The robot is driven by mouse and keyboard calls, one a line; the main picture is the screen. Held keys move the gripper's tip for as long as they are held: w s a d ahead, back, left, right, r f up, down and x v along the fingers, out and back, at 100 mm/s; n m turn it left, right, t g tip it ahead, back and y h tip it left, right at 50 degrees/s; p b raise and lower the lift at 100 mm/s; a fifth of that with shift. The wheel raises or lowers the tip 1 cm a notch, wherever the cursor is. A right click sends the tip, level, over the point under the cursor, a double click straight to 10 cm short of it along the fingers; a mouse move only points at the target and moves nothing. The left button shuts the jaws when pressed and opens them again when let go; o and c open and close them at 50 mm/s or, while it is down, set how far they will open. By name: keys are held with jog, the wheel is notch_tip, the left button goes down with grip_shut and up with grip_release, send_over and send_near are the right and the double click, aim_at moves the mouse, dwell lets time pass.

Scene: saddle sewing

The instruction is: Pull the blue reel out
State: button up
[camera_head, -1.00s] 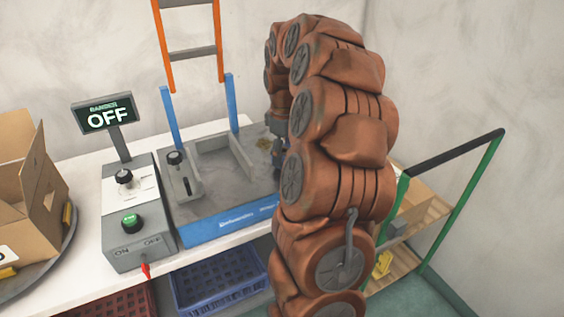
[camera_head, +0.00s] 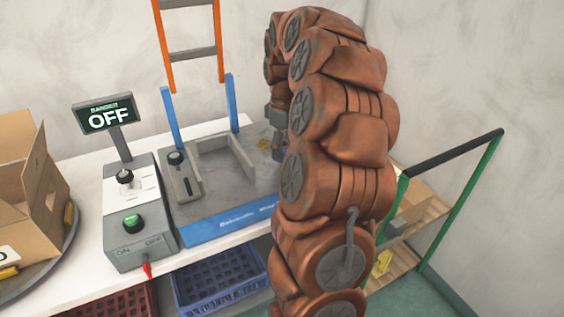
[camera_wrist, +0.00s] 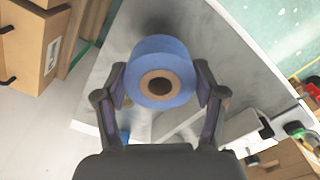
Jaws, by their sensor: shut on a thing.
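The blue reel (camera_wrist: 160,55) is a roll with a brown core and a dark centre hole. In the wrist view it sits between the two fingers of my gripper (camera_wrist: 161,86), which is shut on it from both sides. A grey surface lies behind the reel, with a dark shadow just above it in the picture. In the head view my gripper (camera_head: 278,143) is over the right part of the grey-and-blue machine (camera_head: 222,222), partly hidden by my arm. I cannot make out the reel clearly there.
A control box (camera_head: 137,212) with a green button and an "OFF" sign (camera_head: 109,117) stands left of the machine. An open cardboard box (camera_head: 50,200) is at far left. Blue posts and an orange frame rise behind the machine. A green-railed shelf stands at right.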

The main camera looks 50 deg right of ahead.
jog(key=shift+r+p, duration=0.35)
jog(key=shift+r, duration=0.75)
jog(key=shift+r+p, duration=0.65)
jog(key=shift+r, duration=1.2)
